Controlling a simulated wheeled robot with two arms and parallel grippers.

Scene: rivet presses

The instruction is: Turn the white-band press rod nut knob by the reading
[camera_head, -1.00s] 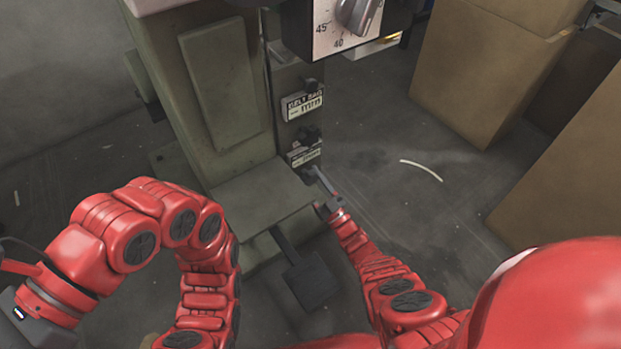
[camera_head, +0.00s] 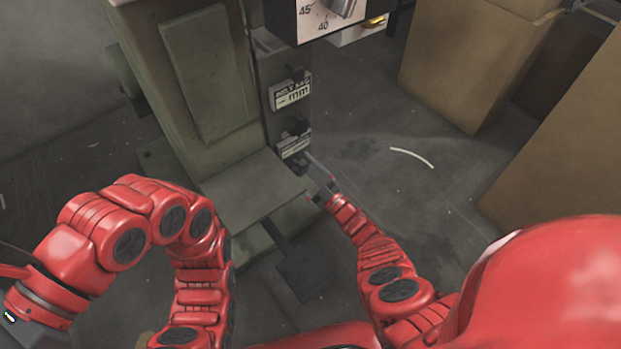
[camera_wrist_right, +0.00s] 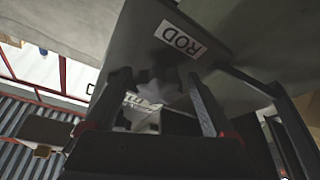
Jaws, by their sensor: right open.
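The press (camera_head: 205,90) is a grey-green machine at the upper middle of the head view. A dark knob (camera_head: 302,164) is at the lower end of its side strip, partly hidden by my right gripper. My right gripper (camera_head: 310,172) is open and close to this knob; contact cannot be told. In the right wrist view, a grey lobed knob (camera_wrist_right: 160,82) shows between the open fingers of my right gripper (camera_wrist_right: 165,90), below a white label reading ROD (camera_wrist_right: 180,39). My left arm shows at the left of the head view, but its gripper is out of view. I see no white band.
A dial box (camera_head: 322,18) with a knob and numbers juts out above. Two dark knobs with label plates (camera_head: 292,94) sit on the strip above my gripper. A pedal (camera_head: 305,272) hangs low in front. Cardboard boxes (camera_head: 470,70) stand at the right.

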